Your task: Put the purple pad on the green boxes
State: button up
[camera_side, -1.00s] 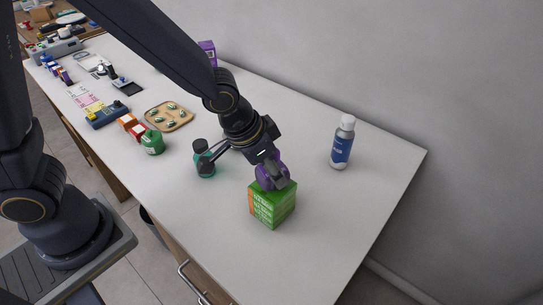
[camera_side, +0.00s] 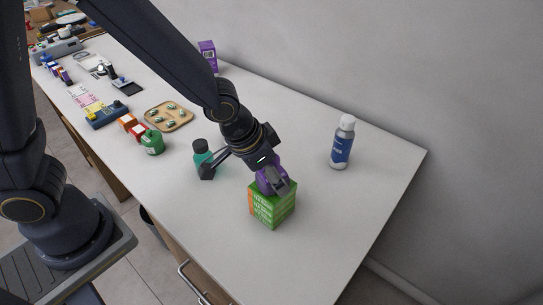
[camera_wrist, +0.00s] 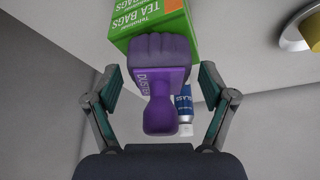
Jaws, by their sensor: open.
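The purple pad (camera_side: 265,183), a duster with a handle, rests on top of the green boxes (camera_side: 273,210) in the side view. In the wrist view the purple pad (camera_wrist: 160,88) shows its handle towards me, and the green tea-bag boxes (camera_wrist: 150,14) lie beyond its head. My gripper (camera_side: 243,179) is open around the pad, its fingers spread wide. In the wrist view my gripper (camera_wrist: 163,88) has a clear gap on both sides of the pad. In the side view one finger partly hides the pad.
A blue and white bottle (camera_side: 342,143) stands to the right. A wooden tray (camera_side: 169,117) and a green container (camera_side: 152,143) are farther left. The counter's right end is clear.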

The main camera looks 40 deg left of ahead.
jog(key=shift+r, duration=0.1)
jog(key=shift+r, duration=0.3)
jog(key=a+v, duration=0.1)
jog(key=v, duration=1.1)
jog(key=s+a+r+n+y, duration=0.1)
jog(key=s+a+r+n, duration=0.1)
jog(key=s+a, duration=0.3)
jog(key=s+a+r+n+t, duration=0.1)
jog(key=s+a+r+n, duration=0.1)
jog(key=a, duration=0.7)
jog(key=s+r, duration=0.1)
jog(key=s, duration=0.1)
jog(key=shift+s+t+y, duration=0.3)
jog(key=shift+s+y, duration=0.1)
jog(key=shift+a, duration=0.1)
